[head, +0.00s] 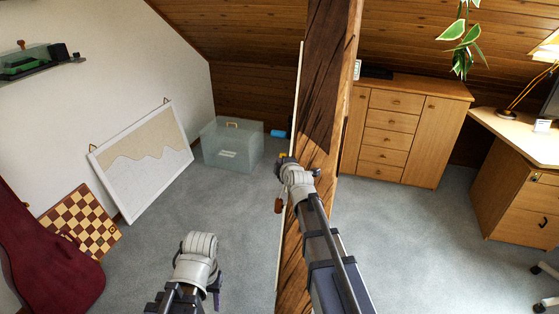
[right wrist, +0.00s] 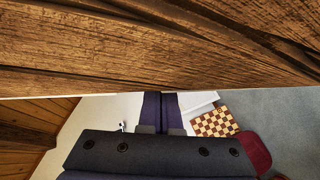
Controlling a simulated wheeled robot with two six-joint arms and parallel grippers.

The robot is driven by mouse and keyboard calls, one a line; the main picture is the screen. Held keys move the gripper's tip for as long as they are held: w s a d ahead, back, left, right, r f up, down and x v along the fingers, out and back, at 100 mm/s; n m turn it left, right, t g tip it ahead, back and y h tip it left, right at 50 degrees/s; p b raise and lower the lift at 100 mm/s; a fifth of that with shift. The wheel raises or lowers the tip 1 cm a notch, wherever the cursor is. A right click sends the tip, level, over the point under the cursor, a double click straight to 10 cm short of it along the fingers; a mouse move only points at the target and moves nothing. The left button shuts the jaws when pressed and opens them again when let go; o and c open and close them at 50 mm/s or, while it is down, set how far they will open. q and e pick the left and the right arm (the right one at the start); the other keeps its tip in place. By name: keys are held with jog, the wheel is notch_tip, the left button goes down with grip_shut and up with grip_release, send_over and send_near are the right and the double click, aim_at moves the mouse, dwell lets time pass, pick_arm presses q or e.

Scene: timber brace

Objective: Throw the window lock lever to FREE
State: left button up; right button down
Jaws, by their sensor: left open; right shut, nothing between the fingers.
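A timber post (head: 322,110) stands upright in the middle of the head view. A small brown knob-like piece (head: 278,205) shows at its left side, just below my right wrist; I cannot tell whether it is the lock lever. No FREE marking is readable. My right gripper (right wrist: 160,112) is shut and empty, close to the post's wood, which fills the top of the right wrist view. In the head view, my right arm crosses the post and mostly hides this gripper. My left gripper (head: 216,288) is low at the left, away from the post, open, its fingers barely showing.
A thin pale strip (head: 299,85) runs along the post's left side. A translucent box (head: 232,146), a framed picture (head: 145,160), a chessboard (head: 80,223) and a red instrument case (head: 45,255) stand left. A drawer cabinet (head: 405,130) and desk (head: 520,140) stand right. Carpet between is clear.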

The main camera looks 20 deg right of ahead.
jog(key=shift+w+d+r+m+g+p, duration=0.35)
jog(key=shift+w+g+p, duration=0.15)
jog(key=shift+p, duration=0.15)
jog(key=shift+f, duration=0.2)
pick_arm(q)
notch_tip(320, 180, up, 2)
jog(key=shift+r, duration=0.2)
pick_arm(e)
jog(key=shift+s, duration=0.1)
pick_arm(q)
jog(key=shift+r, duration=0.1)
pick_arm(e)
jog(key=shift+a, duration=0.1)
pick_arm(q)
notch_tip(320, 180, up, 10)
jog(key=p, duration=1)
pick_arm(e)
jog(key=s+r, duration=0.8)
jog(key=r, duration=0.1)
jog(key=shift+s+a+r, duration=0.3)
jog(key=shift+a+r, duration=0.1)
jog(key=shift+a, duration=0.05)
pick_arm(q)
jog(key=shift+s+a, duration=0.1)
